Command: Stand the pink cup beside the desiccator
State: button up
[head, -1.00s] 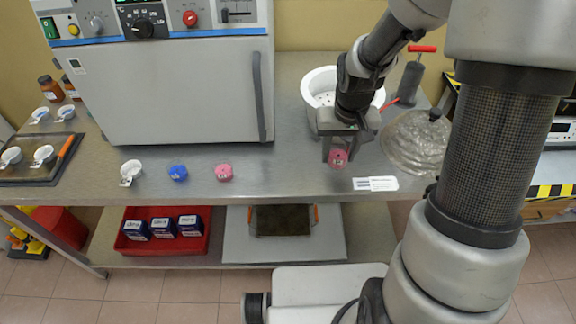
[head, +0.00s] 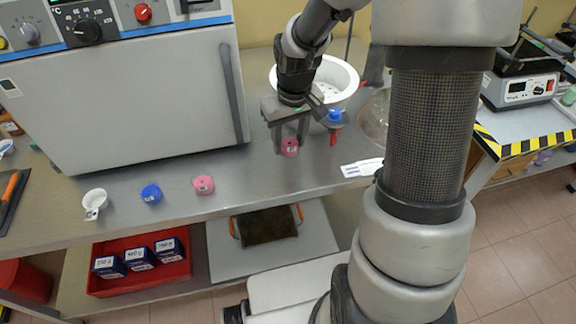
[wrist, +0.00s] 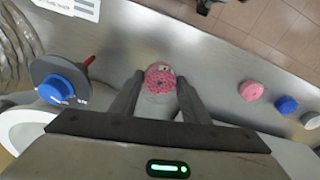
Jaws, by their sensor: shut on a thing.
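My gripper (head: 291,145) is shut on a small pink cup (head: 290,148), upright between its two fingers. In the wrist view the held pink cup (wrist: 160,80) shows its dimpled top between the fingertips (wrist: 160,92). I cannot tell whether its base touches the bench. A second pink cup (head: 203,185) stands on the bench to the left. The desiccator (head: 375,115), a clear domed vessel, is right of my gripper and mostly hidden by my arm. Its ribbed side shows at the left edge of the wrist view (wrist: 15,50).
A blue-topped item (head: 335,117) with a red part stands right of my gripper. A white basin (head: 343,72) is behind. A label card (head: 362,168) lies near the front edge. A blue cup (head: 151,194) and white cup (head: 94,201) stand left, before the oven (head: 130,100).

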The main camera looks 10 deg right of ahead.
aim_at(288, 167)
jog(key=shift+f+b, duration=0.5)
jog(key=shift+f, duration=2.9)
jog(key=shift+f, duration=0.25)
jog(key=o, duration=1.1)
jog(key=shift+r, duration=0.1)
